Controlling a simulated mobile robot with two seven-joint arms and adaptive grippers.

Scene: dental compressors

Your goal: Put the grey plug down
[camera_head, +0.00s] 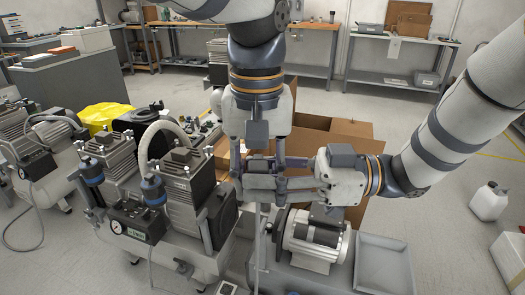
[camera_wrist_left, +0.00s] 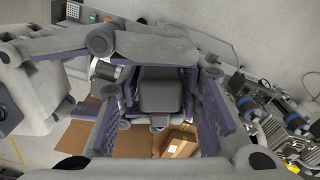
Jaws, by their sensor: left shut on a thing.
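The grey plug (camera_wrist_left: 160,92) is a dark grey block between the purple-padded fingers of my left gripper (camera_wrist_left: 160,125) in the left wrist view. In the head view my left gripper (camera_head: 258,168) points down in the middle and is shut on the plug, which is mostly hidden by fingers there. My right gripper (camera_head: 250,178) reaches in from the right. Its fingers cross those of the left gripper at the same spot, spaced a little apart. Whether they touch the plug cannot be told.
A compressor with dark motor heads (camera_head: 190,185) stands just left of the grippers. A silver motor unit (camera_head: 315,235) with a grey tray (camera_head: 383,265) is below right. An open cardboard box (camera_head: 340,128) stands behind. A white jug (camera_head: 489,202) is on the floor at right.

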